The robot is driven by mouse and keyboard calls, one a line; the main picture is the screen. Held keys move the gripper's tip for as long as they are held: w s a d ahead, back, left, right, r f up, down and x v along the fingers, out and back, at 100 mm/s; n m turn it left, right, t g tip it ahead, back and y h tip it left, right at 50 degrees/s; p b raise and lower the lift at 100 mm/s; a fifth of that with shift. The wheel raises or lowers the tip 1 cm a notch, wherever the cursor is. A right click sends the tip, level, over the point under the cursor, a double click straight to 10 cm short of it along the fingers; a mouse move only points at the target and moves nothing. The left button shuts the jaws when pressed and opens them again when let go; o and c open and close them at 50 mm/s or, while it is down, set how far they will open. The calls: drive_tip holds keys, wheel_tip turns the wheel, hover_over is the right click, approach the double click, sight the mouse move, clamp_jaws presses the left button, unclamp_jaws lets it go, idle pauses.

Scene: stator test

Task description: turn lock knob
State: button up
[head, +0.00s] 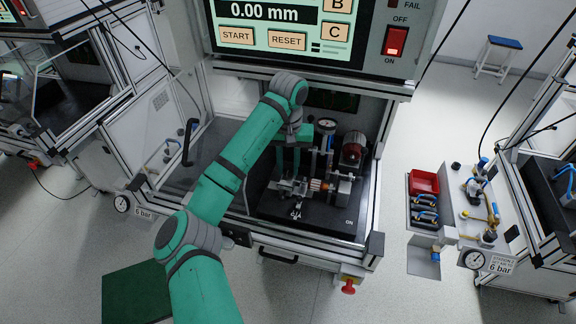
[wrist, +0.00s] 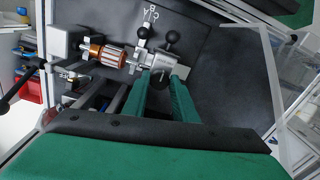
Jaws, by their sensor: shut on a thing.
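In the wrist view the dark lock knob (wrist: 163,79) shows between the two green fingertips of my gripper (wrist: 165,76), at the near side of a silver clamp block (wrist: 166,54). My gripper is closed on it, and the fingers partly hide it. Two black ball handles, one on the left (wrist: 143,32) and one on the right (wrist: 172,36), stand on the far side of the block. A copper-wound stator or rotor (wrist: 106,54) lies to the left, in line with the block. In the head view my gripper (head: 291,172) reaches down into the test station, and the knob is not clear there.
The fixture stands on a black base plate (head: 290,215) inside a framed enclosure. The display panel (head: 305,30) hangs above. Dark floor right of the fixture (wrist: 222,70) is clear.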

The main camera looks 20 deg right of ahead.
sight(289, 170)
drive_tip(key=n, duration=0.4)
drive_tip(key=shift+n, duration=0.3)
drive_tip(key=shift+d+n, duration=0.1)
drive_tip(key=shift+n, duration=1.8)
drive_tip(key=shift+r, duration=0.1)
drive_tip(key=o, duration=1)
drive_tip(key=shift+o, duration=0.2)
wheel_tip(289, 170, up, 11)
